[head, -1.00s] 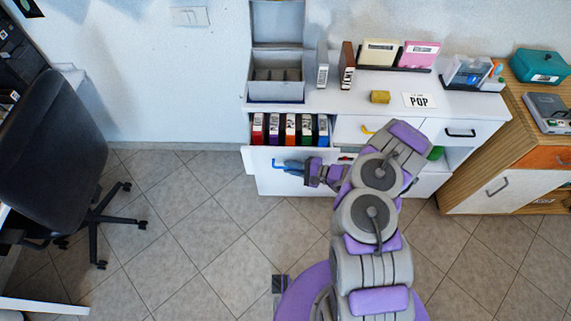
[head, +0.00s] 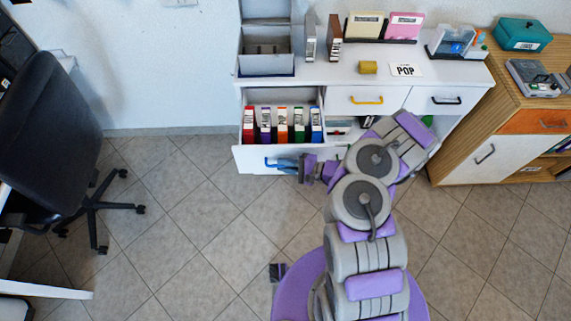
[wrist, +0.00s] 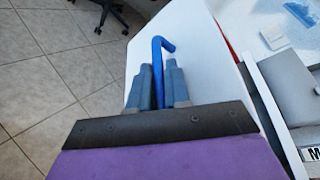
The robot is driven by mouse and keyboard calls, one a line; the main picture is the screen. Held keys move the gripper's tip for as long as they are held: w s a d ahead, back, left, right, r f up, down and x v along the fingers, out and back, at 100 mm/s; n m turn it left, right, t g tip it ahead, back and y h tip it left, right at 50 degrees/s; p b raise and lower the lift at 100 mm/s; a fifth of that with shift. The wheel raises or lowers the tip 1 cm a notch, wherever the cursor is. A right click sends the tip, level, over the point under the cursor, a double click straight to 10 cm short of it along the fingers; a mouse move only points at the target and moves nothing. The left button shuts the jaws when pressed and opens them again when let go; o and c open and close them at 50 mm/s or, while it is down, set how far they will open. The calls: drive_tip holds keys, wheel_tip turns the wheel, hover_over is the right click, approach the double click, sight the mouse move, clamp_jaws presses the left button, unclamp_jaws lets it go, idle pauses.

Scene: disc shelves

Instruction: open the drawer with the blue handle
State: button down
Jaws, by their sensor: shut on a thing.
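The drawer (head: 258,154) with the blue handle (head: 280,163) is pulled out from the left side of the white cabinet. It holds several upright disc cases in red, purple, orange, green and blue. My gripper (head: 292,165) is shut on the blue handle at the drawer front. In the wrist view the blue handle (wrist: 158,62) stands between the two grey-blue fingers of my gripper (wrist: 158,88), against the white drawer front (wrist: 200,55). My arm hides part of the cabinet to the right of the drawer.
Drawers with a yellow handle (head: 367,100) and a black handle (head: 446,100) are closed. An office chair (head: 50,140) stands at the left. The floor before the drawer is clear.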

drive_tip(key=shift+f, duration=0.1)
drive_tip(key=c, duration=1.4)
unclamp_jaws()
drive_tip(key=shift+c, duration=0.2)
drive_tip(key=shift+d, duration=0.1)
drive_tip(key=p+v, duration=0.4)
drive_tip(key=v, duration=1.3)
drive_tip(key=shift+p, duration=0.3)
drive_tip(key=shift+d, duration=0.15)
